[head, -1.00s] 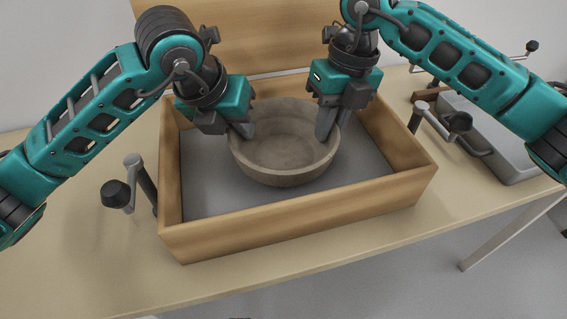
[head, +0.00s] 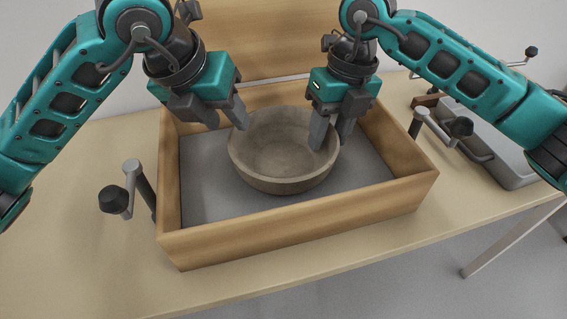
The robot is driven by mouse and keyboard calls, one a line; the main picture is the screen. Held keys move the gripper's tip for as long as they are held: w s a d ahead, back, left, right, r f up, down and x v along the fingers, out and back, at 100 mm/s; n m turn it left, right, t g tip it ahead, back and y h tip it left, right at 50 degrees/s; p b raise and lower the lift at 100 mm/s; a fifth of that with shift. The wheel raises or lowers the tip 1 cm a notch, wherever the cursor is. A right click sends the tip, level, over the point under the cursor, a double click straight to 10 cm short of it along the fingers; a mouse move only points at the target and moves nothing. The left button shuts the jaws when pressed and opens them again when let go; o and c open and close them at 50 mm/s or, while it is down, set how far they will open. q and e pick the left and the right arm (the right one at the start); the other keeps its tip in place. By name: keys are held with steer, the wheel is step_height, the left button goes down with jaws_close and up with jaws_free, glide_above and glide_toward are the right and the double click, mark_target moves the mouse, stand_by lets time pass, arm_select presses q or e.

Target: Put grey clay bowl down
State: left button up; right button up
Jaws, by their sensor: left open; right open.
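The grey clay bowl (head: 284,157) sits upright inside the wooden box (head: 300,217), on its grey floor, towards the back and middle. My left gripper (head: 228,118) is open and empty, raised above the bowl's left rim, apart from it. My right gripper (head: 331,132) is open at the bowl's right rim, with one finger in front of the inner wall and the other to the outside. I cannot tell if those fingers touch the rim.
The box's walls surround the bowl, with a tall wooden panel (head: 265,40) behind. A dark-knobbed post (head: 114,199) stands left of the box; another knobbed post (head: 459,127) stands right. A grey tray (head: 507,165) lies at the far right. The box floor left of the bowl is bare.

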steer(key=shift+r, duration=0.1)
arm_select(q)
steer(key=v, duration=0.6)
steer(key=shift+s, duration=0.1)
arm_select(e)
step_height(320, 180, up, 12)
steer(key=d, duration=0.1)
steer(key=shift+w+d, duration=0.35)
steer(key=shift+d, duration=0.05)
